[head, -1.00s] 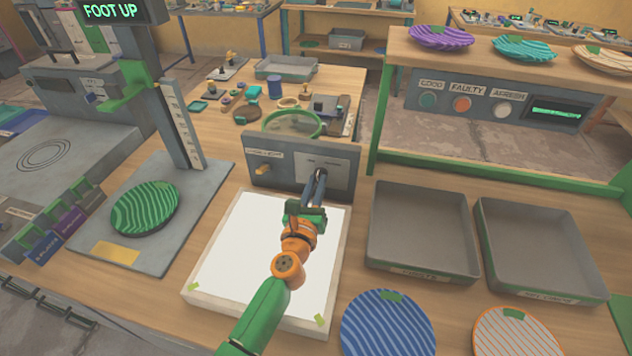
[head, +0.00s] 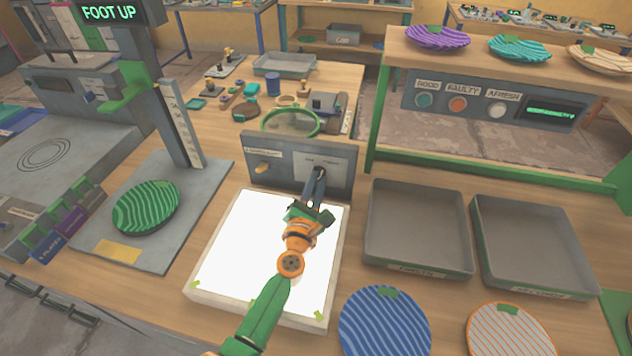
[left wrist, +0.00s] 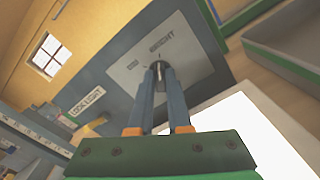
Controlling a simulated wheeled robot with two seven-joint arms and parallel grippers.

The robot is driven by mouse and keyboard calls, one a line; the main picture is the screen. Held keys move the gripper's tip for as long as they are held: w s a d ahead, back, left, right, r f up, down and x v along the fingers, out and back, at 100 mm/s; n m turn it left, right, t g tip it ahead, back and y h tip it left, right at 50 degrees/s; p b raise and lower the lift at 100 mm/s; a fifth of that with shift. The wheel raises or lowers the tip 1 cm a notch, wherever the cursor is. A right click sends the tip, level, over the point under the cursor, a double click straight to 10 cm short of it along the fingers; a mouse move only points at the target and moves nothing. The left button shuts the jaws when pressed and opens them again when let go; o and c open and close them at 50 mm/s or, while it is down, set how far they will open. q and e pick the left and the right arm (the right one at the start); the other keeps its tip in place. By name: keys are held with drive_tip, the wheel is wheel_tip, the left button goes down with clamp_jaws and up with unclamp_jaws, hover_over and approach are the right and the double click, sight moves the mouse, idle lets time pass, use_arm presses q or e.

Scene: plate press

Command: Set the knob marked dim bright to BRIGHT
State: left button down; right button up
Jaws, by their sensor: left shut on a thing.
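The dim-bright knob (left wrist: 158,66) is a small dark cylinder on the pale plate (left wrist: 185,62) of the grey control box (head: 268,152). In the left wrist view, the words DIM and BRIGHT stand just above it. My left gripper (head: 319,173) reaches over the light panel (head: 235,250) to the box. Its two fingers (left wrist: 158,75) are shut on the knob, one on each side, and mostly hide it in the head view. I cannot read the knob's pointer. The light panel glows white. My right gripper is not in view.
Two grey trays (head: 418,272) (head: 530,293) stand to the right. A green striped plate (head: 146,207) lies on the stand at left. Blue (head: 385,325) and orange-rimmed (head: 510,335) plates lie in front.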

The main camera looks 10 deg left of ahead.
use_arm(q)
drive_tip(key=shift+m, duration=0.4)
drive_tip(key=c, duration=0.9)
unclamp_jaws()
drive_tip(key=shift+o, duration=0.2)
drive_tip(key=s, duration=0.7)
